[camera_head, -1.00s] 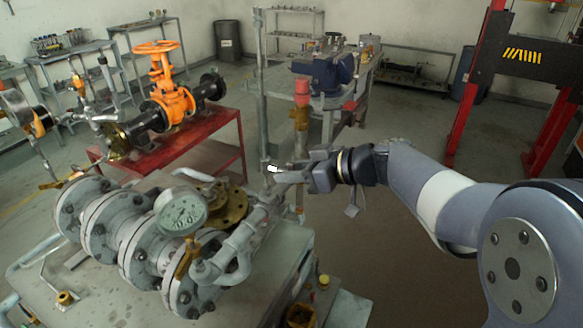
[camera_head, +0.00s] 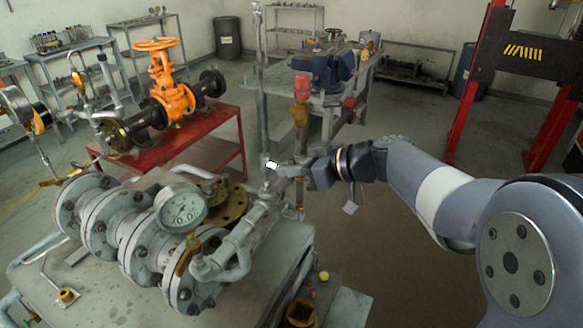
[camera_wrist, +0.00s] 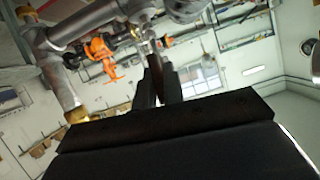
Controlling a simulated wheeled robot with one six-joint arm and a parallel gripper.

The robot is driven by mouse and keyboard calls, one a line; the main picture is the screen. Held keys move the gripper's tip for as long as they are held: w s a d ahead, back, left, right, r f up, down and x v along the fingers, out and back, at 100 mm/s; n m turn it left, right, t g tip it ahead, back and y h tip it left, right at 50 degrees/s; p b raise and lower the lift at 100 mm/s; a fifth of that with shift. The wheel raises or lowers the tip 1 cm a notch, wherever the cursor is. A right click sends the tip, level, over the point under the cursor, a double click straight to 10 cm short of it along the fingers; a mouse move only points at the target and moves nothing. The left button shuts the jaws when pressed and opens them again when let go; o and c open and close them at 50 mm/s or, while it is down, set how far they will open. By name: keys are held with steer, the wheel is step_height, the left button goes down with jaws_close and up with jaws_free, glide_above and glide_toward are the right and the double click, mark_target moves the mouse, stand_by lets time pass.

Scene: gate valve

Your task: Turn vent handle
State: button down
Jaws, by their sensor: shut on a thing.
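The vent handle appears to be the thin brownish strip (camera_wrist: 154,70) between my gripper's two dark fingers (camera_wrist: 158,82) in the wrist view. In the head view my gripper (camera_head: 288,171) is at the upper right end of the grey pipe assembly, beside a vertical grey pipe (camera_head: 262,110). The gripper is shut on the handle. A brownish piece (camera_head: 300,196) shows just below the gripper, probably the handle's end. The gripper hides most of the handle and its joint with the valve.
A round dial gauge (camera_head: 181,208) and flanged grey pipes (camera_head: 139,238) stand on the bench to the left. A red-topped brass fitting (camera_head: 301,100) rises behind the gripper. An orange valve (camera_head: 172,90) is on a red table (camera_head: 205,155). Floor at centre right is open.

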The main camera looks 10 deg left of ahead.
steer(key=shift+w+f+m+g+y+b, duration=0.1)
steer(key=shift+f+m+g+y+b, duration=0.15)
steer(key=shift+m+g+b, duration=0.65)
steer(key=m+g+y+b, duration=0.1)
steer(key=m+b, duration=0.1)
steer(key=m, duration=0.1)
steer(key=shift+w+r, duration=0.1)
steer(key=m+g+y, duration=0.1)
steer(key=m, duration=0.2)
steer(key=shift+m+y, duration=0.35)
steer(key=shift+m, duration=0.05)
steer(key=shift+m+g+y, duration=0.6)
steer(key=shift+m+y, duration=0.3)
steer(key=shift+m, duration=1.1)
steer(key=c, duration=1.5)
jaws_free()
steer(key=shift+d, duration=0.1)
